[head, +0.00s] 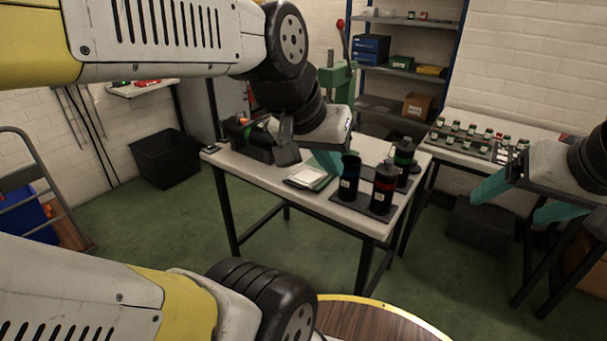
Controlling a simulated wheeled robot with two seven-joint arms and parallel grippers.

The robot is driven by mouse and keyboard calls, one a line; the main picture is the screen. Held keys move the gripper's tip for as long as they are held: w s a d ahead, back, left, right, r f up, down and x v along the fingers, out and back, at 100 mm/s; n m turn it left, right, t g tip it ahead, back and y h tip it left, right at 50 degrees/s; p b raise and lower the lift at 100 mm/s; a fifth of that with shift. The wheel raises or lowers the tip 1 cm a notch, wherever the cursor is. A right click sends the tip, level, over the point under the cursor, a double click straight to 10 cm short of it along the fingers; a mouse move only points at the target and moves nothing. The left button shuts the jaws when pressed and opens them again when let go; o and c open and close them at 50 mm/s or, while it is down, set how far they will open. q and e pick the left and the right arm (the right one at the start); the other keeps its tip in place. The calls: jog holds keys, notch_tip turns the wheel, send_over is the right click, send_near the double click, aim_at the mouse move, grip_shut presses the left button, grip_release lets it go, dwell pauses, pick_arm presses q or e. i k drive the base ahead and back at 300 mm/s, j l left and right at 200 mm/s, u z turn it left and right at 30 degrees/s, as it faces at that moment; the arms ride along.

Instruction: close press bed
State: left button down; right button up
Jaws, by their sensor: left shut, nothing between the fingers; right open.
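My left gripper (325,163) is shut and empty. It hangs over the white table (262,172), between a dark bench device and the black cylinders. The dark device (250,140) stands at the table's back left, with a dark cylinder-like part with a green band lying on it. My arm and gripper hide its right side. A green press column (342,88) with a red-knobbed lever rises behind my gripper; its lower part is hidden. I cannot tell which part is the press bed or whether it is closed. My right gripper (522,200) is open and empty, right of the table.
A white pad (307,177) lies near the front edge. A side bench (470,130) holds several small jars.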

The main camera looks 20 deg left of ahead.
aim_at(305, 176)
jog(key=u, duration=0.95)
jog(key=i+j+z, duration=0.15)
jog(key=z, duration=0.2)
jog(key=i+j+z, duration=0.1)
jog(key=z, duration=0.25)
jog(key=j, duration=0.1)
